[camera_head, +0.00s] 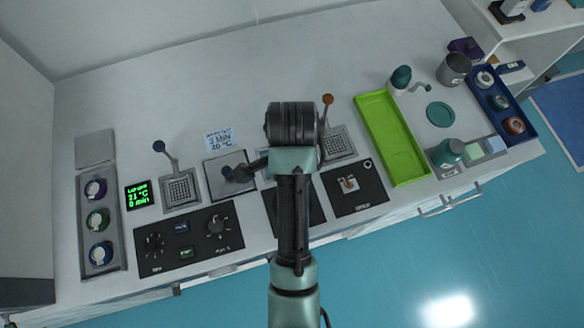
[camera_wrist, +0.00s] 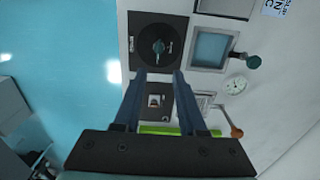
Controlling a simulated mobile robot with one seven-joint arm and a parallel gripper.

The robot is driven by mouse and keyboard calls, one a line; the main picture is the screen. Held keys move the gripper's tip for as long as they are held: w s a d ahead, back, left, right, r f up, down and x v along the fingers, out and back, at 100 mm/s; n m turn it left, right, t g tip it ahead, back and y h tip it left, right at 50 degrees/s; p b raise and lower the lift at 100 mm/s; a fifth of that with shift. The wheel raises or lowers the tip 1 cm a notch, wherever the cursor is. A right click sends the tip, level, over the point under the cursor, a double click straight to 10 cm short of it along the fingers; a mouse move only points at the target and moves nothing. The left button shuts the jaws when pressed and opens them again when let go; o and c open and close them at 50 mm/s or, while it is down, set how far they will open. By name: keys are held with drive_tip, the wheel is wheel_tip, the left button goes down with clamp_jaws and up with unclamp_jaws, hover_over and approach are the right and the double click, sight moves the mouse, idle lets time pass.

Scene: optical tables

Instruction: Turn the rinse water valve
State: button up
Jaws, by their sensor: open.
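A black square panel (camera_wrist: 172,32) with a round dial and a dark green knob (camera_wrist: 158,46) shows in the wrist view. This looks like the rinse water valve, but its label is too small to read. In the head view my arm covers the knob, and part of its dark panel (camera_head: 313,204) shows beside the arm. My gripper (camera_wrist: 159,72) is open and empty. Its two fingertips appear just below the knob in the wrist view, spread to either side of it. Contact and height above the knob cannot be told. The fingers are hidden in the head view.
A switch panel (camera_head: 352,190) is right of my arm. A drain with an orange-knobbed lever (camera_head: 327,99) and a green tray (camera_head: 396,140) lie beyond. A basin with a dark green-knobbed lever (camera_wrist: 253,62) is beside the valve panel. The white counter behind is mostly clear.

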wheel_tip(320, 180, down, 12)
drive_tip(key=shift+s+f, duration=0.15)
drive_tip(key=shift+f, duration=0.1)
idle(0.3)
clamp_jaws()
